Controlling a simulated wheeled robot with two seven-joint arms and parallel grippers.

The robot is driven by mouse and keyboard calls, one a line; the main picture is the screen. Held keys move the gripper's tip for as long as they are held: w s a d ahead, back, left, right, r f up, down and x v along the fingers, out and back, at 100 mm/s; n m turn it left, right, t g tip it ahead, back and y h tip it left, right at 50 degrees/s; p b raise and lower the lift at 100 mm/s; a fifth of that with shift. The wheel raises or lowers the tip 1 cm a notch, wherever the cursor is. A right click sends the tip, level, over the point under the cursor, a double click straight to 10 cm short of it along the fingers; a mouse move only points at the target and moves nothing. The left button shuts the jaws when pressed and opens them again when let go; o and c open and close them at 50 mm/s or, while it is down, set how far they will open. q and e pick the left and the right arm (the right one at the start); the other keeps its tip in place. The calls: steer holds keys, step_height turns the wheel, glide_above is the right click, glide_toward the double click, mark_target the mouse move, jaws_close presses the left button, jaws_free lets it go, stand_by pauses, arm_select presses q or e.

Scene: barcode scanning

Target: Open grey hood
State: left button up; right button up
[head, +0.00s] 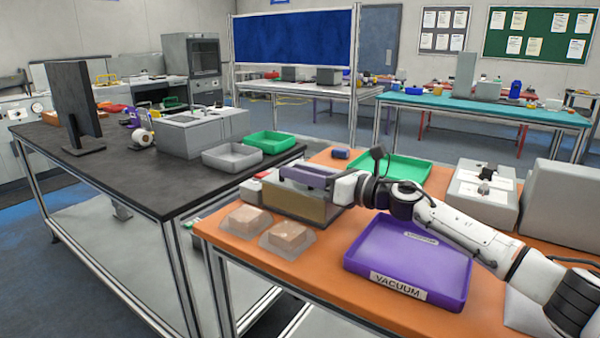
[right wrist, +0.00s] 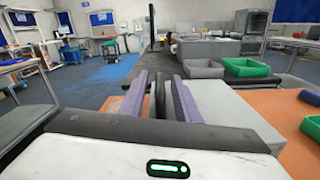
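A box-like machine with a grey upper part and a tan front (head: 298,206) stands on the orange table; I take its upper part as the grey hood. It also shows as a grey surface in the right wrist view (right wrist: 222,108), right of the fingers. My right gripper (head: 303,177) reaches in from the right, its purple fingers level along the machine's top front. In the right wrist view my right gripper (right wrist: 157,98) has its fingers close together with dark strips between them. I cannot tell whether those are finger pads or a held handle. My left gripper is not in view.
Two clear packs with tan blocks (head: 287,237) lie in front of the machine. A purple tray labelled VACUUM (head: 405,262) lies under my right arm. A green tray (head: 402,168) is behind. A grey device (head: 482,192) and a large grey box (head: 565,205) stand at right.

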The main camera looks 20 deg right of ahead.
jaws_close()
